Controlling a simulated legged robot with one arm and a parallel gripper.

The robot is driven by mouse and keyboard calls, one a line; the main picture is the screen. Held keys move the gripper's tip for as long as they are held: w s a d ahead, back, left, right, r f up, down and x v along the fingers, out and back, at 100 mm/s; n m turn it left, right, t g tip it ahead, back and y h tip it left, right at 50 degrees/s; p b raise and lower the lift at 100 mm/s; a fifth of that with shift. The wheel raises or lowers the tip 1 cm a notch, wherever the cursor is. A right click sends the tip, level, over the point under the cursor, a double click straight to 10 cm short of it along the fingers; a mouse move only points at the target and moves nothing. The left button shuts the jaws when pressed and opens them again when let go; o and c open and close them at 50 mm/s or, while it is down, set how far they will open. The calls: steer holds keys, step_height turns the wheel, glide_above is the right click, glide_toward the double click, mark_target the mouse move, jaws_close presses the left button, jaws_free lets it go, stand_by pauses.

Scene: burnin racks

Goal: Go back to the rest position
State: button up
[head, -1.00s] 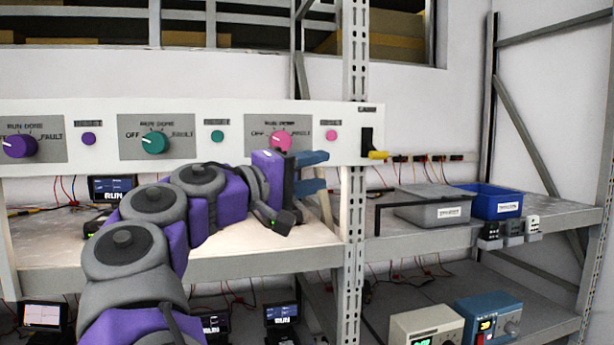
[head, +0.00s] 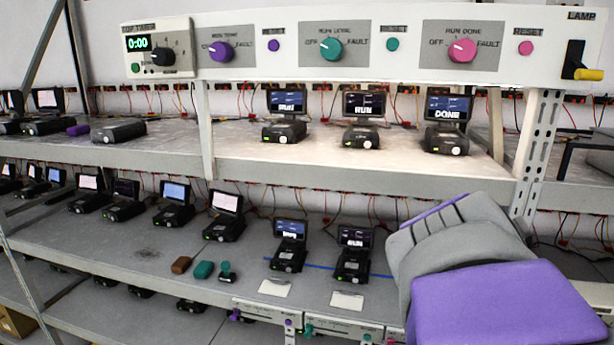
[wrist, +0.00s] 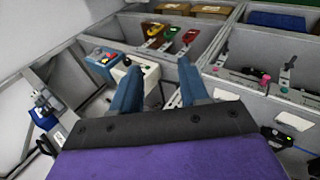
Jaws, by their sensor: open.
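In the wrist view my gripper (wrist: 156,85) shows with its two blue fingers apart and nothing between them. Beyond the fingers are a cream box (wrist: 137,72) and a blue box (wrist: 103,62) with knobs, apart from the fingertips as far as I can tell. In the head view only purple and grey links of my arm show at the lower right, and the gripper itself is out of that view.
A shelf rack fills the head view. Its upper shelf (head: 290,165) holds several small screen devices, one reading DONE (head: 446,112). The panel (head: 385,70) above has purple, teal and pink knobs. The lower shelf (head: 140,240) holds more devices and small coloured blocks.

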steer(key=s+a+f+n+g+y+b, duration=0.1)
steer(key=s+a+f+y, duration=0.2)
steer(key=s+a+f, duration=0.4)
steer(key=s+a+f+g+y+b, duration=0.1)
steer(key=s+a+f+y, duration=0.3)
steer(key=s+a+f, duration=0.4)
step_height(320, 180, down, 5)
steer(key=shift+s+a+f+n+y+b, duration=0.3)
steer(key=shift+a+b, duration=0.35)
steer(key=shift+a, duration=0.5)
steer(key=shift+r, duration=0.1)
